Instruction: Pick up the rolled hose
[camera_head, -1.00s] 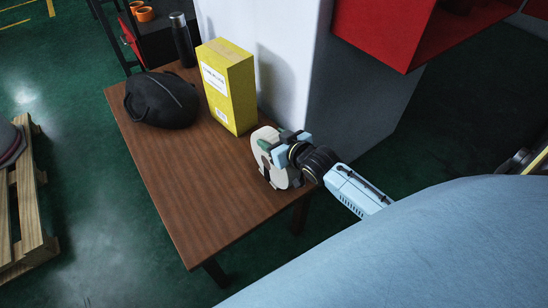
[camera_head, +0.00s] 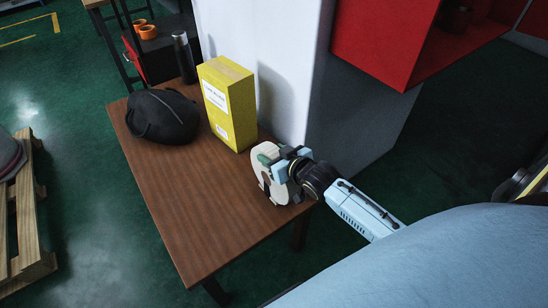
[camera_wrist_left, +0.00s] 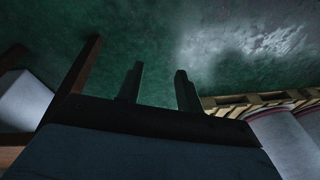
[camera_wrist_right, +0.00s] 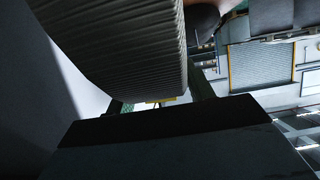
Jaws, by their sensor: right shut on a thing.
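The rolled hose (camera_head: 262,164) is a pale, flat round coil standing on edge at the right edge of the brown table (camera_head: 196,216). My right gripper (camera_head: 283,167) is shut on it from the right and partly covers it. I cannot tell whether the coil touches the tabletop. In the right wrist view the hose (camera_wrist_right: 115,45) is a large ribbed grey roll between the fingers, hiding much of them. My left gripper (camera_wrist_left: 160,86) shows only in the left wrist view, open and empty, with green floor behind it.
A yellow box (camera_head: 230,103) stands behind the hose, with a black bag (camera_head: 163,116) and dark bottle (camera_head: 184,58) farther back. A white-and-grey column (camera_head: 285,65) and red shelf (camera_head: 390,40) rise nearby. A wooden pallet (camera_head: 28,215) lies at left. The table's front is clear.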

